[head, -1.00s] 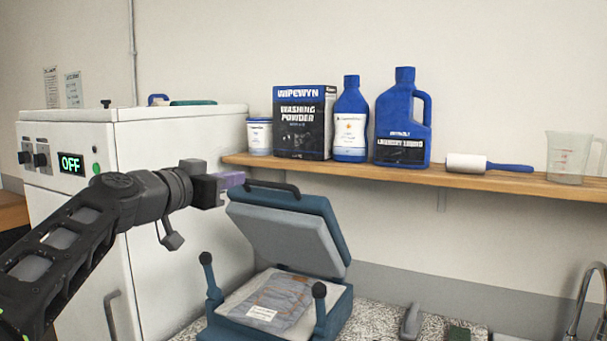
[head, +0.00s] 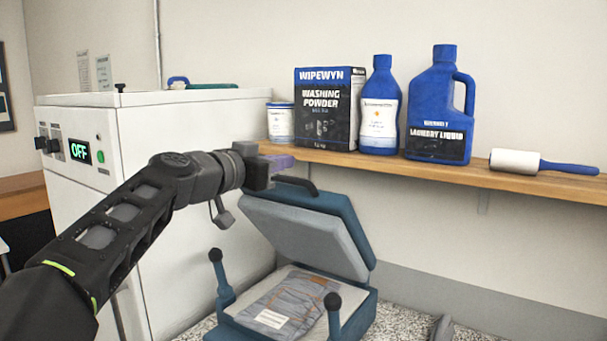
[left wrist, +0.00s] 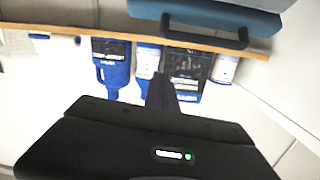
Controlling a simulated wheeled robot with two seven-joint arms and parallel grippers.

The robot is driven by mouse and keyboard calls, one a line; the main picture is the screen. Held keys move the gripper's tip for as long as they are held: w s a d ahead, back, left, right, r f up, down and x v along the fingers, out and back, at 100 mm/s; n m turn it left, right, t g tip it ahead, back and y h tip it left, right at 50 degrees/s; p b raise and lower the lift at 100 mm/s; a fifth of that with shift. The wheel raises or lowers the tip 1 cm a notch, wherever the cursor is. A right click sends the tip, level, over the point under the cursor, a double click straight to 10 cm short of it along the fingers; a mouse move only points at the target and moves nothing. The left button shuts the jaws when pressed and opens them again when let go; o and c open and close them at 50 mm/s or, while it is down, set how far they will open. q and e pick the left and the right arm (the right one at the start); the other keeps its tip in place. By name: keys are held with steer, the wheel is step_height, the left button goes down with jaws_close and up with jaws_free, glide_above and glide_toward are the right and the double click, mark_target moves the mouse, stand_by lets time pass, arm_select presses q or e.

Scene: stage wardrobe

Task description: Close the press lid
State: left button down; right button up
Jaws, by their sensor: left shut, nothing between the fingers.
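The blue press (head: 352,318) stands on the speckled counter with its lid (head: 305,233) raised and tilted back. The lid has a grey padded underside and a black handle (head: 297,184) on its upper edge. Folded grey-blue cloth with a white label (head: 285,300) lies on the lower pad. My left gripper (head: 284,161) is shut and empty, its purple fingers just above and beside the handle; I cannot tell if they touch. In the left wrist view the fingers (left wrist: 161,92) show apart from the handle (left wrist: 205,40).
A white machine (head: 195,165) showing OFF stands left of the press. A wooden shelf (head: 520,182) behind holds a tub, a washing powder box (head: 329,110), two blue bottles and a lint roller (head: 540,163). Two black-knobbed levers (head: 332,312) rise at the press's front.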

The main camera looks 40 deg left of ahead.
arm_select(q)
steer(key=p, duration=0.5)
glide_above(305, 184)
steer(key=shift+w+d+f, duration=0.1)
steer(key=shift+w+d, duration=0.1)
steer(key=shift+w, duration=0.2)
steer(key=f, duration=0.2)
steer(key=shift+s+a+f+b, duration=0.2)
steer(key=shift+s+f+b, duration=0.15)
steer(key=shift+s+b, duration=0.05)
steer(key=shift+s+f, duration=0.4)
steer(key=shift+f, duration=0.35)
